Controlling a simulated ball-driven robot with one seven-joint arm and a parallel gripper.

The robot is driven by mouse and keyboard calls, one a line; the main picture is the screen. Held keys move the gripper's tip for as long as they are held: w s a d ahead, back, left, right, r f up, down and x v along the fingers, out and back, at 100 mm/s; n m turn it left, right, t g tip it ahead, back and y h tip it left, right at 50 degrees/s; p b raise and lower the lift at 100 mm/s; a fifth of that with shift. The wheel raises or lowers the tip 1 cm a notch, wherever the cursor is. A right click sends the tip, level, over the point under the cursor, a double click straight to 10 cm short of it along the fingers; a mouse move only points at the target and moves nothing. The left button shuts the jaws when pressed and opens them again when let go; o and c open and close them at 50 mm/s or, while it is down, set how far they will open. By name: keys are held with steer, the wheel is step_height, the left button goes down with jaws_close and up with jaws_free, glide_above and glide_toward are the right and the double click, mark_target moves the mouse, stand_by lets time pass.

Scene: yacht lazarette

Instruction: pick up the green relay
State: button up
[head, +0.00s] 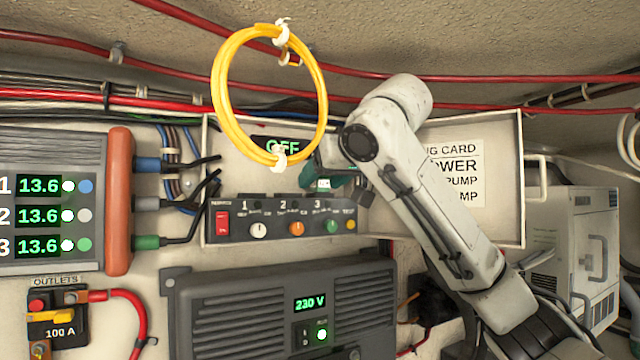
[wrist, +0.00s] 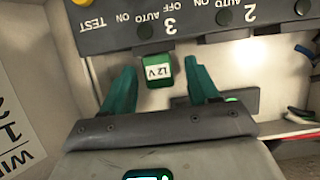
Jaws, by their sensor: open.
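The green relay (wrist: 158,70), a small block with a white "12 V" label, stands by the edge of the dark switch panel (wrist: 200,28), near switch 3. In the wrist view it lies between the two teal fingers of my gripper (wrist: 160,66), with a gap on each side. My gripper is open and not closed on it. In the head view the relay (head: 323,185) shows just above the panel's top edge (head: 275,222), partly hidden by my gripper (head: 325,174).
A yellow cable coil (head: 220,95) hangs left of my arm. The pale open box (head: 515,150) surrounds the relay, with a label card (head: 465,165) inside. Dark cables with plugs (head: 205,185) reach its left wall. A 230 V unit (head: 280,310) is below.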

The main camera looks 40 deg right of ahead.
steer(key=shift+c, duration=0.3)
jaws_close()
steer(key=shift+r, duration=0.15)
